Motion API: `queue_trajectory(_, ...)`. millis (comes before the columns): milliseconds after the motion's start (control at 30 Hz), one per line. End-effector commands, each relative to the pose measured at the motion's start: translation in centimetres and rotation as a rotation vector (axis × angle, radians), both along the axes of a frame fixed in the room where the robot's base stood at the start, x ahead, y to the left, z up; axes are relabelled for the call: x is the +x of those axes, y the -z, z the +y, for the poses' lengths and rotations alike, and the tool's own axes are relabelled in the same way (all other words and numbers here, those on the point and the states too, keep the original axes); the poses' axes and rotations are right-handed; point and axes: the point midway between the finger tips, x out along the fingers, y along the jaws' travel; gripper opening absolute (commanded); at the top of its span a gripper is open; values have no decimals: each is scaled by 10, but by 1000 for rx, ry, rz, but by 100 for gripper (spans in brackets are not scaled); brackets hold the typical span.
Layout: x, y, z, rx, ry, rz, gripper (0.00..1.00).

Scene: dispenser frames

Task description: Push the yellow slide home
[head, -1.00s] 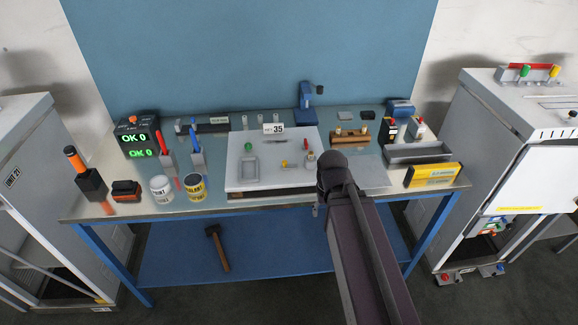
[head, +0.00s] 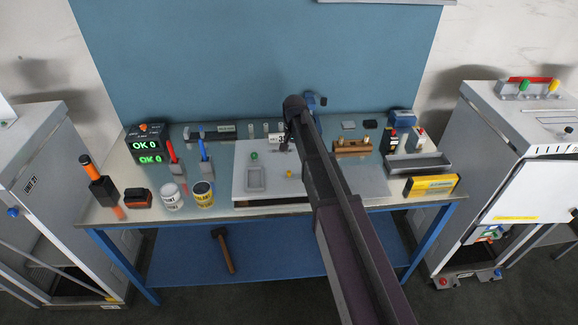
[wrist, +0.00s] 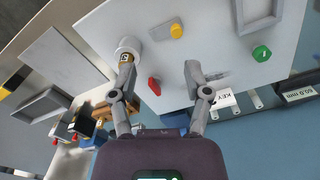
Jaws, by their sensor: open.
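The yellow slide's knob (wrist: 176,30) sits on a small grey block on the pale panel, at the top of the wrist view. In the head view the yellow knob (head: 289,174) shows just left of my arm. My gripper (wrist: 158,64) is open and empty, its fingers spread over the panel on the back side of the slide. A red handle (wrist: 154,86) lies between the fingers in the picture. One fingertip overlaps a white round fixture (wrist: 129,46); I cannot tell whether they touch. In the head view my arm hides the panel's right part.
A green knob (wrist: 261,53) and a grey rectangular frame (head: 255,178) are on the panel beside the slide. A number tag (wrist: 222,103) stands at its back edge.

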Motion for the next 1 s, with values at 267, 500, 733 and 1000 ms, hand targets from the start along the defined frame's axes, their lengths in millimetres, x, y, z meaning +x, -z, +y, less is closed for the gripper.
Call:
queue_trajectory(267, 34, -10, 15, 0, 56, 0, 62)
queue_trajectory(500, 33, -9, 14, 0, 57, 0, 62)
queue_trajectory(733, 33, -7, 14, 0, 56, 0, 62)
queue_trajectory(1000, 33, 6, 14, 0, 56, 0, 62)
